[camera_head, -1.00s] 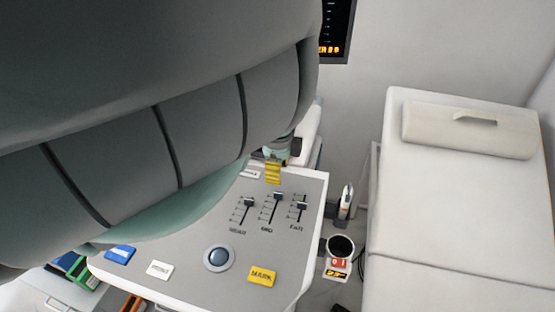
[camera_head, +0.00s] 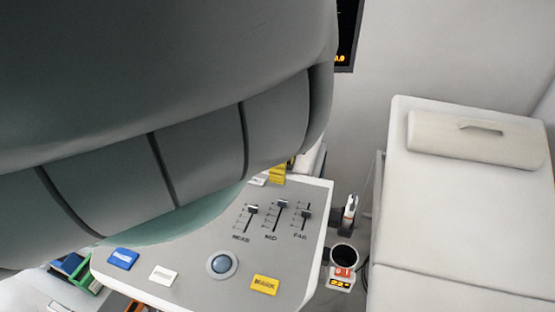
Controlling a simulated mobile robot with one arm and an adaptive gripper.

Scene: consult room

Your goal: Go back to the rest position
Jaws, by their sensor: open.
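My gripper is not in view. My large grey arm link covers the upper left of the head view and hides whatever lies behind it. Below and right of the arm is a grey console panel (camera_head: 196,285) with a white edge. It bears three sliders, the left one (camera_head: 251,209), the middle one (camera_head: 282,204) and the right one (camera_head: 306,213). A round blue-grey trackball (camera_head: 222,264) sits nearer the front. A blue key (camera_head: 123,259), a white key (camera_head: 163,275) and a yellow key (camera_head: 265,285) line the front. Another yellow piece (camera_head: 278,174) is partly hidden at the back.
A white couch (camera_head: 455,225) with a cream pillow (camera_head: 475,139) stands on the right. A probe in a holder (camera_head: 349,214) and a dark cup (camera_head: 344,254) above a small lit display (camera_head: 340,283) are at the console's right side. A dark screen (camera_head: 348,35) is at the top.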

